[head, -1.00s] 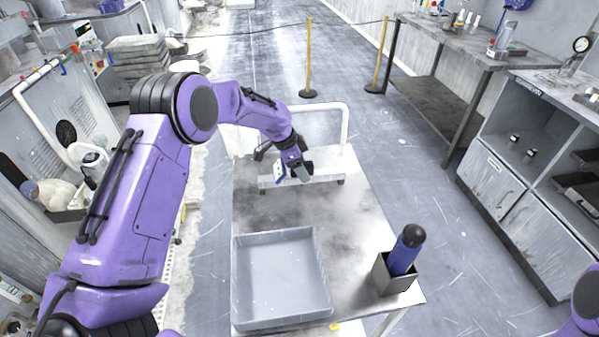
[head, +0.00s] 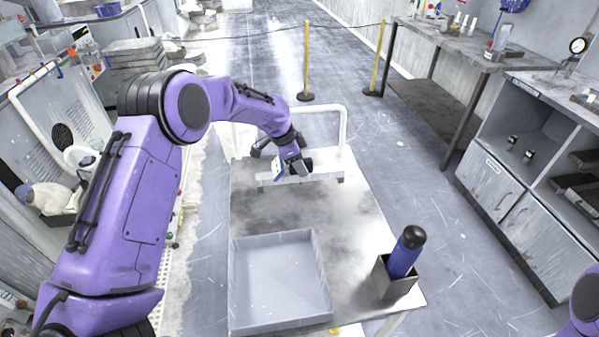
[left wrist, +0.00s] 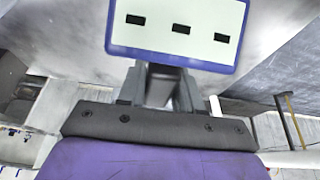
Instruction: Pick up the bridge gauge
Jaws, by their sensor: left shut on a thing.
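The bridge gauge (head: 322,170), a pale grey bar with small dark feet at its ends, is at the far end of the cart top. My left gripper (head: 300,168) reaches down to its middle and is shut on it. I cannot tell whether the feet touch the cart top or hang just above it. A blue-edged white plate (head: 278,172) is beside the fingers. In the left wrist view this plate (left wrist: 180,28) shows three dark slots, and the fingers (left wrist: 160,88) close on a grey part below it. My right gripper is out of view.
A grey tray (head: 232,285) sits at the cart's near left. A square holder (head: 397,286) with a blue, black-capped bottle (head: 405,252) stands at the near right corner. The cart's white handle (head: 343,125) rises behind the gauge. The middle of the cart top is clear.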

